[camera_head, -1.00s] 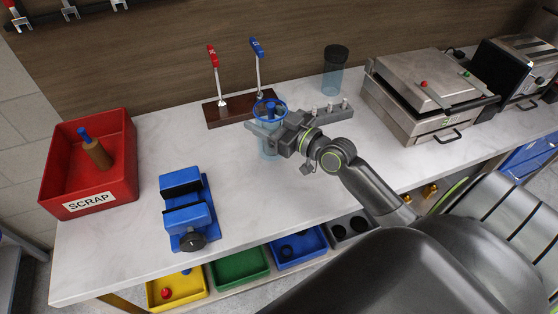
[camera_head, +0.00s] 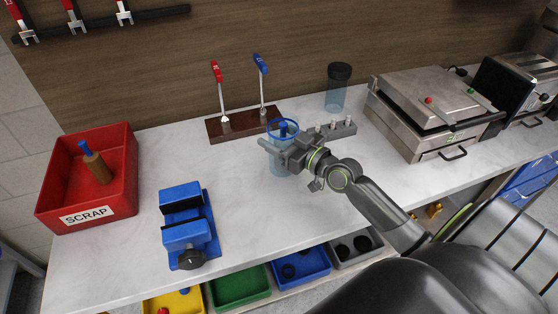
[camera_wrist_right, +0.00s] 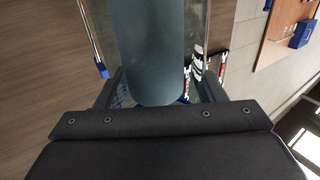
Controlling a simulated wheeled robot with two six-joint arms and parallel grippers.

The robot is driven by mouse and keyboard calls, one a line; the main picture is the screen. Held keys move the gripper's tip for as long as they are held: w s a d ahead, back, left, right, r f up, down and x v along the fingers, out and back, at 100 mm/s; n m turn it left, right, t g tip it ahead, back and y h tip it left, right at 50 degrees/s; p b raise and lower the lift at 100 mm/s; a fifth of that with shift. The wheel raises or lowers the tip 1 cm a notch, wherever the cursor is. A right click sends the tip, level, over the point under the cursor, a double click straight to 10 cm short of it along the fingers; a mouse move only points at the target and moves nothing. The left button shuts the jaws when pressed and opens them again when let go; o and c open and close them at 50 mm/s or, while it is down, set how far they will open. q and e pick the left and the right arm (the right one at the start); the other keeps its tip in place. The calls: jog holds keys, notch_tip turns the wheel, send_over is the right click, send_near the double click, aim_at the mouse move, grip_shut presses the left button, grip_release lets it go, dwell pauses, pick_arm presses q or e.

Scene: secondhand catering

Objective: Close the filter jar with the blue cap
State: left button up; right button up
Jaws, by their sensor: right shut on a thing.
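The filter jar (camera_head: 280,168) is a clear bluish cylinder over the middle of the white worktop. A blue ring with a blue knob at its centre, apparently the blue cap (camera_head: 283,126), shows at its top. My right gripper (camera_head: 276,149) reaches in from the right and is shut around the jar's upper part, just below the ring. In the right wrist view a grey-blue cylinder (camera_wrist_right: 152,50) lies between the fingers. Whether the jar's base touches the worktop, and whether the cap is seated, I cannot tell. My left gripper is out of view.
A rack with a red and a blue lever (camera_head: 243,122) stands behind the jar, with a grey pegged block (camera_head: 345,129) beside it. A black-topped jar (camera_head: 337,90) and a press grill (camera_head: 425,105) are farther right. A blue vise (camera_head: 188,228) and red scrap bin (camera_head: 120,185) stand left.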

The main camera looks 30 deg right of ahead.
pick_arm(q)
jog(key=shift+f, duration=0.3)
pick_arm(e)
jog(key=shift+f, duration=0.55)
jog(key=shift+f+b, duration=1.2)
jog(key=shift+f, duration=0.7)
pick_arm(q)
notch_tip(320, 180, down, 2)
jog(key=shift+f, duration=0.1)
pick_arm(e)
jog(key=shift+f, duration=0.15)
jog(key=o, duration=1.5)
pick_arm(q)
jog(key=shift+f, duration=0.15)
